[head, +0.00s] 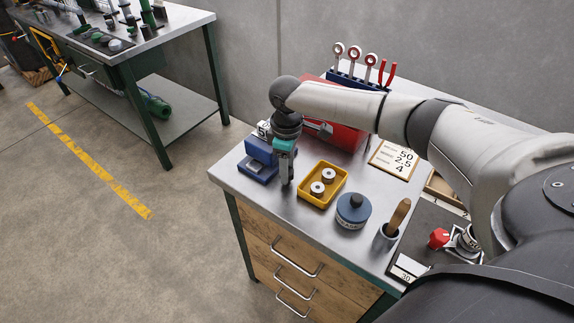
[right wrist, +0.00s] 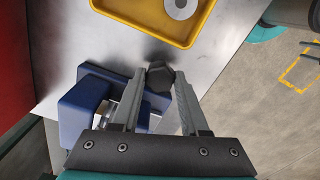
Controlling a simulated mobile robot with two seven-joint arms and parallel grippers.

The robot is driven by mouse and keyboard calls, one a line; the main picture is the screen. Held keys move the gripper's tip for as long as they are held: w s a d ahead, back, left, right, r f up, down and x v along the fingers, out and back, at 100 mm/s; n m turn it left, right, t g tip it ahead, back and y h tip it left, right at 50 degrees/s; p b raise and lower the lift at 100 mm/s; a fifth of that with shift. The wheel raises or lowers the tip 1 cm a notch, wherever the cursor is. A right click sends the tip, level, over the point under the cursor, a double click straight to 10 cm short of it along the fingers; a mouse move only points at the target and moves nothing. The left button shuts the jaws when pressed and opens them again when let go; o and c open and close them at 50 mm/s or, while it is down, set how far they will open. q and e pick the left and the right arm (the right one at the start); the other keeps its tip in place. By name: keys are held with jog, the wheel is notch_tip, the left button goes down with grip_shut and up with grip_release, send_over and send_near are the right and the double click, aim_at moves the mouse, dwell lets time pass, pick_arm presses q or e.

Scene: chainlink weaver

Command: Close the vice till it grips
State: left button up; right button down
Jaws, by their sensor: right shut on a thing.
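The blue vice (head: 256,166) sits on the metal bench top near its left edge. In the right wrist view, its blue body (right wrist: 88,108) lies left of and partly behind my fingers. My right gripper (head: 287,184) points down beside the vice, on its right. Its two fingertips are shut on a dark faceted knob (right wrist: 159,75). The link between the knob and the vice is largely hidden by the fingers. The gap between the vice jaws is hard to make out. My left gripper is not in view.
A yellow tray (head: 342,177) with two pale rings stands right of my gripper. A dark blue lidded pot (head: 352,212) and a grey cup (head: 387,236) with a wooden handle stand nearer. A red box (head: 345,135) and a tool rack stand behind.

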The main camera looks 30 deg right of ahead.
jog(key=m+p, duration=0.7)
jog(key=p, duration=0.2)
jog(key=shift+r, duration=0.2)
jog(key=m+p, duration=0.3)
jog(key=m, duration=0.1)
jog(key=shift+m, duration=0.4)
jog(key=m+p, duration=0.2)
jog(key=m, duration=0.2)
jog(key=shift+f+m, duration=0.1)
jog(key=shift+m, duration=0.2)
jog(key=m+p, duration=0.1)
jog(key=m, duration=0.3)
jog(key=shift+m, duration=0.4)
jog(key=shift+w+p, duration=0.1)
jog(key=shift+p, duration=0.2)
jog(key=shift+d, duration=0.1)
jog(key=shift+c, duration=2.1)
grip_release()
jog(key=shift+f, duration=0.1)
